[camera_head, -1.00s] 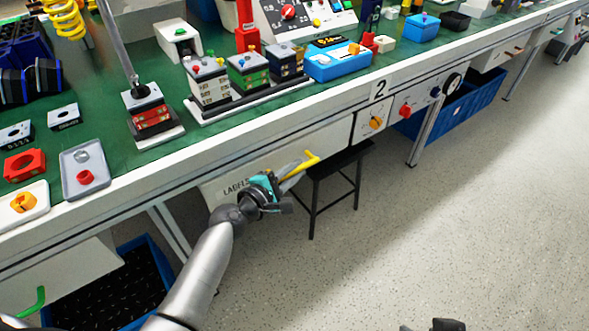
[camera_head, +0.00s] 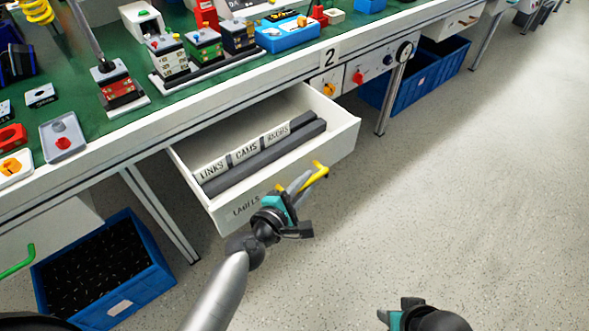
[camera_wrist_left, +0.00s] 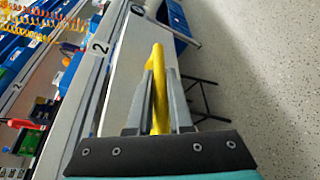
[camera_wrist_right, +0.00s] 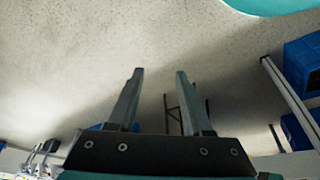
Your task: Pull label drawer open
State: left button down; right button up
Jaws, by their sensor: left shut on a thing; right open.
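The white label drawer (camera_head: 345,142), marked LABELS on its front, stands well out from under the green-topped workbench. Inside it lie dark dividers (camera_head: 262,160) with white cards reading LINKS, CAMS and a third word I read poorly. My left gripper (camera_head: 303,186) is shut on the drawer's yellow handle (camera_head: 320,172). In the left wrist view the yellow handle (camera_wrist_left: 158,75) runs between the two grey fingers. My right gripper (camera_wrist_right: 157,75) is open and empty over the floor; in the head view only part of it shows at the bottom.
The workbench (camera_head: 240,97) carries small switch boxes (camera_head: 203,45) and a blue box (camera_head: 287,36). Blue crates (camera_head: 110,270) stand under the bench at left, more (camera_head: 425,70) at right. The speckled floor (camera_head: 480,180) in front is clear.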

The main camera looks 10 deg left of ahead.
pick_arm(q)
jog(key=shift+s+d, duration=0.65)
jog(key=shift+d, duration=0.1)
pick_arm(e)
jog(key=shift+s+f, duration=0.1)
jog(key=shift+f, duration=0.3)
pick_arm(q)
jog(key=shift+f, duration=0.1)
jog(key=c, duration=0.8)
grip_release()
jog(key=shift+c, duration=0.2)
jog(key=v, duration=1.5)
pick_arm(e)
jog(key=shift+r, duration=0.65)
